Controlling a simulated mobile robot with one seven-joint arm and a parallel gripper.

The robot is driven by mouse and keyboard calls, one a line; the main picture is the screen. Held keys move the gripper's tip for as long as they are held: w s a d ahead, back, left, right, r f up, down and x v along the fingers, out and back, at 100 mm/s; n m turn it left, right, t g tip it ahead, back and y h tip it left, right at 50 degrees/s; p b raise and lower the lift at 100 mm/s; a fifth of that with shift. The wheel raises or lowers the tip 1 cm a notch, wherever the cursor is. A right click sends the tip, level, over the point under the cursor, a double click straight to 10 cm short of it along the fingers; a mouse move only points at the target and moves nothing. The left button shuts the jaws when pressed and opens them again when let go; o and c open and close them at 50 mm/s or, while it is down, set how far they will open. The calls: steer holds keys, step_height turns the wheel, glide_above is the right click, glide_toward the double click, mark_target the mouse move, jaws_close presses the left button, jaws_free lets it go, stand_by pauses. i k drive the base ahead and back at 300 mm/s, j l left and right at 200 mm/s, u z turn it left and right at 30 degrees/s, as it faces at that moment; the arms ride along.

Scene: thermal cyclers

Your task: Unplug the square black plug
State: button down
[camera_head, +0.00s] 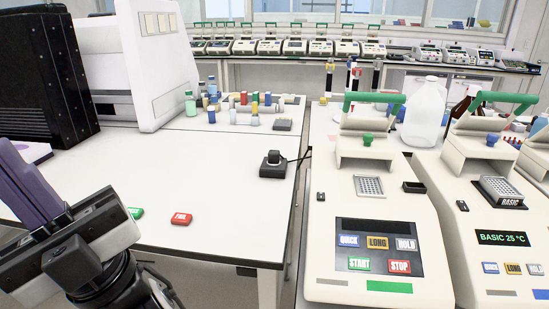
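A square black block (272,165) sits on the white table near its right edge. A lighter grey-white piece is on its top, and a dark cord runs from it to the right, towards the nearest thermal cycler. I cannot tell plug from socket at this size. My gripper (28,182), with purple fingers, is at the lower left, well to the left of the block and apart from it. The fingers look close together, but their tips and any gap are not clear.
A thermal cycler (372,235) with a dark display stands on the right, beside another reading BASIC 25 °C (503,238). A red FIRE button (182,219) and a green button (136,213) lie near my gripper. Bottles and vials stand behind; the table's middle is clear.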

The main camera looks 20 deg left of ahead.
mark_target(273, 156)
steer(key=j, duration=0.7)
steer(key=i+j, duration=0.15)
steer(key=j, duration=1.25)
steer(key=i+z, duration=0.1)
steer(key=z, duration=1.15)
steer(key=i+j, duration=0.75)
steer(key=i, duration=0.1)
